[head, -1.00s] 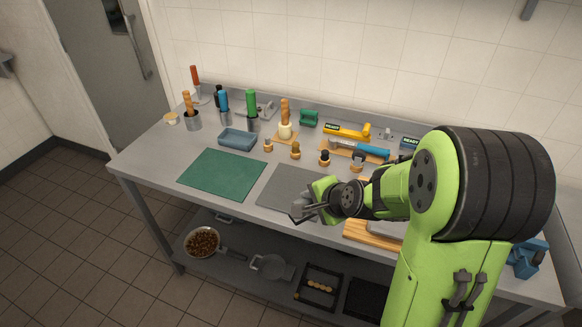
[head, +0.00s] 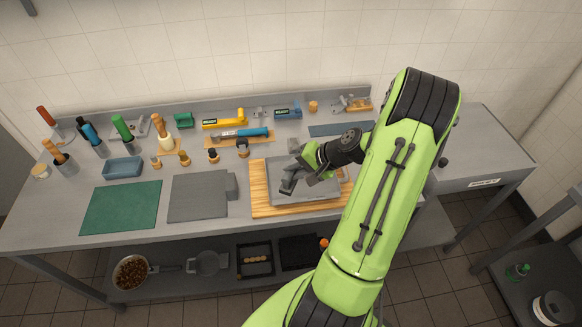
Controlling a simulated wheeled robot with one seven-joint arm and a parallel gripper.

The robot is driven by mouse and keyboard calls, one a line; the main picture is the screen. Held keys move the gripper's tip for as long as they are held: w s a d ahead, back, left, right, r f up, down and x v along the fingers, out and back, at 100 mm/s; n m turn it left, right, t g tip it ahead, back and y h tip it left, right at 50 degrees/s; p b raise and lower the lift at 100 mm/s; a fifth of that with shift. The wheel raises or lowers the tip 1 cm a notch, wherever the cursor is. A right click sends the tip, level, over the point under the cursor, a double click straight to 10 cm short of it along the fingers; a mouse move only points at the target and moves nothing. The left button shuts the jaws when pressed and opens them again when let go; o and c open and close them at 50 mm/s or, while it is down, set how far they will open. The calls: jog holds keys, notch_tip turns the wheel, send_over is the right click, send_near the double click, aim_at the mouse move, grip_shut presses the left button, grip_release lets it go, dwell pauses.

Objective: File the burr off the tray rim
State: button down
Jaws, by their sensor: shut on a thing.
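The grey metal tray (head: 325,197) lies on a wooden board (head: 262,205) at the middle right of the bench. My gripper (head: 287,184) is over the tray's left part, pointing left and down. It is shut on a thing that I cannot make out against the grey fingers. Whether that thing touches the tray is unclear. The burr is too small to see. My arm hides the tray's right end. Tools with orange, blue (head: 93,138) and green (head: 124,130) handles stand in holders at the left.
A green mat (head: 121,207) and a grey mat (head: 190,198) lie left of the board, with a grey block (head: 232,187) at the grey mat's right edge. A blue tray (head: 123,167), small knobbed pieces and yellow (head: 224,119) and blue tools stand behind. The bench's right end (head: 485,150) is clear.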

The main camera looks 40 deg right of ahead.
notch_tip(320, 180, down, 9)
jog(key=b, duration=0.7)
jog(key=shift+b, duration=0.35)
jog(key=shift+f+b, duration=0.6)
dwell(0.7)
jog(key=shift+s+d, duration=0.1)
jog(key=shift+s+d, duration=0.5)
jog(key=shift+d, duration=0.25)
jog(key=shift+s+d, duration=0.6)
jog(key=shift+d, duration=0.25)
jog(key=shift+s+d+p, duration=0.4)
jog(key=shift+s+d, duration=0.25)
jog(key=shift+d, duration=0.15)
